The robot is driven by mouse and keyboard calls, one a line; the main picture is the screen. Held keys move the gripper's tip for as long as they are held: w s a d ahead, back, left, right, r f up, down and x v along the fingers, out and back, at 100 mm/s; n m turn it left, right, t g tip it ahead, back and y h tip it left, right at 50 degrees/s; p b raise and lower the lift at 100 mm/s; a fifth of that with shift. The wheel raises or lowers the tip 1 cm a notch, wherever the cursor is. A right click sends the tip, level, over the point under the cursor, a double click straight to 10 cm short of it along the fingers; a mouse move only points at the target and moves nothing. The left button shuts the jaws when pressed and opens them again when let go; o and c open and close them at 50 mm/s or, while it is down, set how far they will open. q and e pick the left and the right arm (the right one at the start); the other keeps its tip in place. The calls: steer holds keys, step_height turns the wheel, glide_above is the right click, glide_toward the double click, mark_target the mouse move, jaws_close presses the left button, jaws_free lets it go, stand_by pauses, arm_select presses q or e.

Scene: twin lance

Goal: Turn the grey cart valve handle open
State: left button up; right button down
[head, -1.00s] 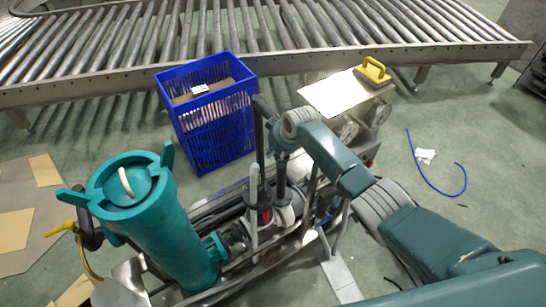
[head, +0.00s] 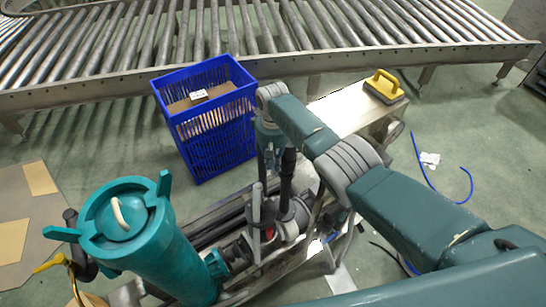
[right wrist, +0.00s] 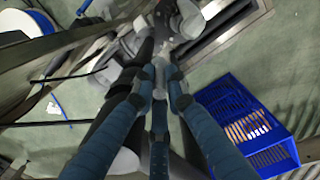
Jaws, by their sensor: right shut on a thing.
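The grey valve handle (head: 257,198) stands upright on the pipework of the cart, right of the teal vessel (head: 160,255). A small red part shows beside its lower end. My right gripper (head: 266,205) reaches down to the handle from above, and my arm partly covers it. The contact is small and partly hidden between the fingertips. My left gripper is not in view.
A blue basket (head: 206,122) stands behind the cart, close to my right forearm. A yellow-handled tool (head: 384,85) lies on a metal box at the right. A roller conveyor (head: 270,45) crosses the back. A blue hose (head: 422,165) lies on the open floor at right.

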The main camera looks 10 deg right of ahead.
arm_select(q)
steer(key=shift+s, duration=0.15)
arm_select(e)
steer(key=shift+s+f, duration=0.15)
steer(key=c, duration=1.7)
jaws_free()
steer(key=shift+c, duration=0.2)
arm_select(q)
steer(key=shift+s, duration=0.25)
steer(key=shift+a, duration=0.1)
arm_select(e)
steer(key=shift+r, duration=0.2)
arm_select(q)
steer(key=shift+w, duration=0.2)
arm_select(e)
steer(key=r, duration=1.1)
steer(key=shift+w+r, duration=0.2)
steer(key=shift+r, duration=0.15)
